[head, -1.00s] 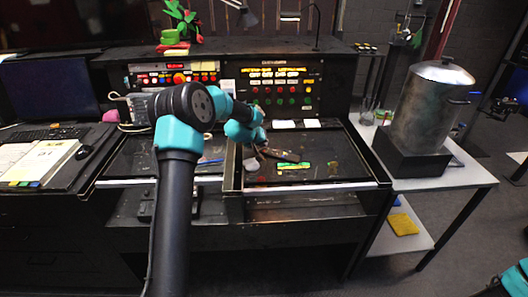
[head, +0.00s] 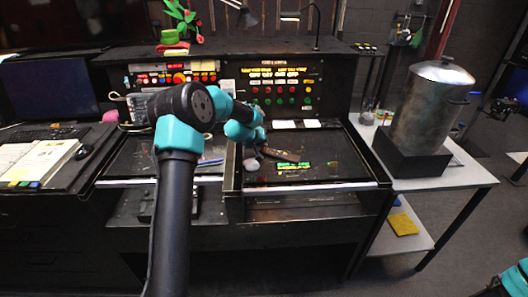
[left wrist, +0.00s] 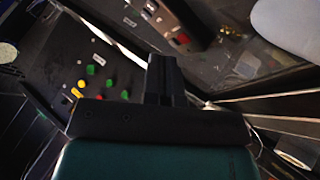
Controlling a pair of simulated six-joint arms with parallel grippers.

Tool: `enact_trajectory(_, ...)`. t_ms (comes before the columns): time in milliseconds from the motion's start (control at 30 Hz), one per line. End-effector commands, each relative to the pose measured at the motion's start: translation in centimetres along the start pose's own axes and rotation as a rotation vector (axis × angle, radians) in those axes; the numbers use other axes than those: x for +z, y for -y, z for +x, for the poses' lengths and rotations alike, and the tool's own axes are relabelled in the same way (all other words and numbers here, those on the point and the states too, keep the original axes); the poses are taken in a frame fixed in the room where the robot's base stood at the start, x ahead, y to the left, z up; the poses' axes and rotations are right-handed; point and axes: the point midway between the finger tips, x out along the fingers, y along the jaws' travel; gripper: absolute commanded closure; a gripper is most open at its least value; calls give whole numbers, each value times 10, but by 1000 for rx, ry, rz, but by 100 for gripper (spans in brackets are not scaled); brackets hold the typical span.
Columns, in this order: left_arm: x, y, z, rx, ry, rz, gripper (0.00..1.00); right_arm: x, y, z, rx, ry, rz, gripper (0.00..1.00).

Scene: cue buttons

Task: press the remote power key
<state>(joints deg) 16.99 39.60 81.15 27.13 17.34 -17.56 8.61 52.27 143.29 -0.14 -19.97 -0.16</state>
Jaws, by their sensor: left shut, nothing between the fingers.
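My left gripper (left wrist: 163,75) is shut and empty; its dark fingers point up the left wrist view. In the head view its arm reaches over the console desk, and the fingers are small and dark against it. A long dark box (left wrist: 172,22) with white labels and a small red spot lies beyond the fingertips in the left wrist view. It may be the remote, but I cannot be sure. A brownish long object (head: 273,153) lies near the gripper in the head view. I cannot make out a power key. My right gripper is out of view.
A panel of red, green and yellow buttons (head: 280,92) stands behind the desk; coloured buttons (left wrist: 93,69) also show in the left wrist view. A green and yellow piece (head: 293,166) and a grey rounded thing (head: 251,164) lie nearby. A metal pot (head: 432,108) stands at right.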

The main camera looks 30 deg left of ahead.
Motion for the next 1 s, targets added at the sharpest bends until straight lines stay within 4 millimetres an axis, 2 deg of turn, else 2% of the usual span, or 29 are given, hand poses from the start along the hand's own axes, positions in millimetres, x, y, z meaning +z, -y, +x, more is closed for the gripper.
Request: enact_trajectory(1000,4,4,6,0,0,0,100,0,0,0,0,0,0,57)
